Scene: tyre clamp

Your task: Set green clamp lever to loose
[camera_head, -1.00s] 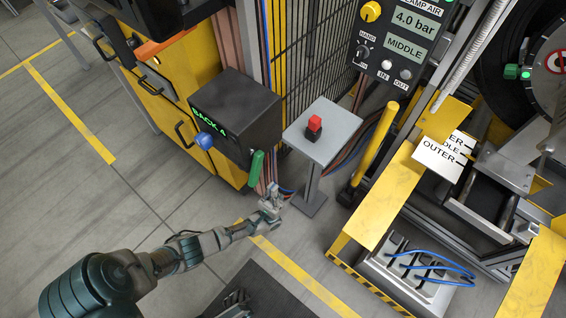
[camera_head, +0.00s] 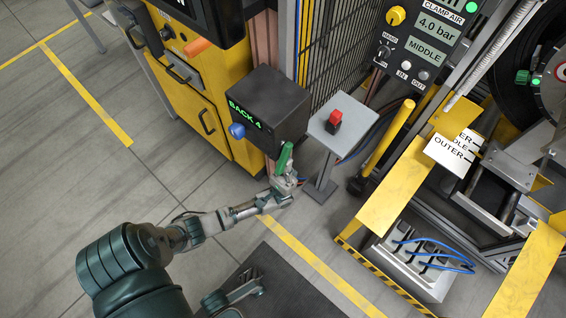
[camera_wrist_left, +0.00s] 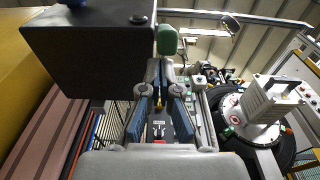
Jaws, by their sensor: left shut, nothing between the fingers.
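The green clamp lever (camera_head: 284,157) stands tilted, its top leaning right, at the right side of the black box (camera_head: 262,106) reading "BACK 4". A blue knob (camera_head: 237,130) is on the box's front. My left gripper (camera_head: 287,179) is shut and empty at the lever's lower end; I cannot tell whether they touch. In the left wrist view the shut fingertips (camera_wrist_left: 160,72) are just below the lever's green end (camera_wrist_left: 166,40), with the box (camera_wrist_left: 90,50) on the left. My right gripper (camera_head: 248,286) is low in the head view, away from the lever; its finger state is unclear.
A grey pedestal (camera_head: 351,126) with a red switch (camera_head: 335,118) stands just right of the lever. A yellow post (camera_head: 388,140) and yellow frame (camera_head: 405,185) lie further right. A yellow cabinet (camera_head: 205,115) is on the left.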

